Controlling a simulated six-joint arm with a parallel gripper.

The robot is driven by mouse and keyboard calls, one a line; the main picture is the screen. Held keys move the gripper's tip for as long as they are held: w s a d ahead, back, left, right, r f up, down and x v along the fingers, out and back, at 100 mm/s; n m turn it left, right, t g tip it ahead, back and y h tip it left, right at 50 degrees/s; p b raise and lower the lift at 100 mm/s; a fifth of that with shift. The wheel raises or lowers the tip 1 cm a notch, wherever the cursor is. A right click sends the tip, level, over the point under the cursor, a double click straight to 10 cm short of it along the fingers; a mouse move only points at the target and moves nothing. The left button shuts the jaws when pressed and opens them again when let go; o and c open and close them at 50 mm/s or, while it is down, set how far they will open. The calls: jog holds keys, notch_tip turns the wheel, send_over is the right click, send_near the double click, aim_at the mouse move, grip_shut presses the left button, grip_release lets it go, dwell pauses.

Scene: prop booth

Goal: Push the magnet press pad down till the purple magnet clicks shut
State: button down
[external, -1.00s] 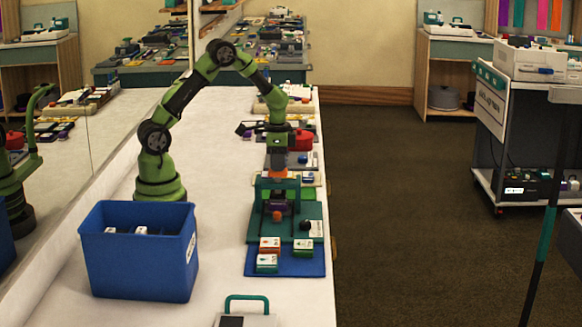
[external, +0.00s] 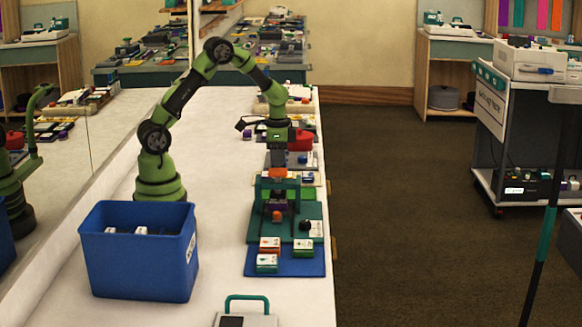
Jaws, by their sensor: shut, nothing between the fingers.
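The teal press (external: 264,190) stands on a teal board on the right side of the white table. Its orange press pad (external: 278,173) is at the top of the press frame. My gripper (external: 278,162) is shut and empty, pointing straight down right above the pad; whether a small gap separates them is too small to tell. The purple magnet is mostly hidden inside the press frame, and I cannot tell whether it is shut. An orange knob (external: 277,215) is at the front of the press.
A blue bin (external: 105,262) with a few white-topped items stands at the left. Several small boxes (external: 267,263) sit on a blue mat (external: 298,267) in front of the press. A black knob (external: 305,225) is beside it. A red object (external: 302,140) stands behind my gripper.

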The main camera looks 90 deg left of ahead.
jog(key=shift+r, duration=2.4)
jog(key=s+d+r+m+t+y, duration=0.25)
jog(key=s+d+r, duration=0.25)
jog(key=d+r, duration=0.3)
jog(key=s+d+r+t, duration=0.2)
jog(key=s, duration=0.3)
jog(key=s+d+r+m+t, duration=0.1)
jog(key=s+r+t, duration=0.1)
jog(key=s, duration=0.3)
jog(key=shift+d+t, duration=0.35)
jog(key=shift+d, duration=0.05)
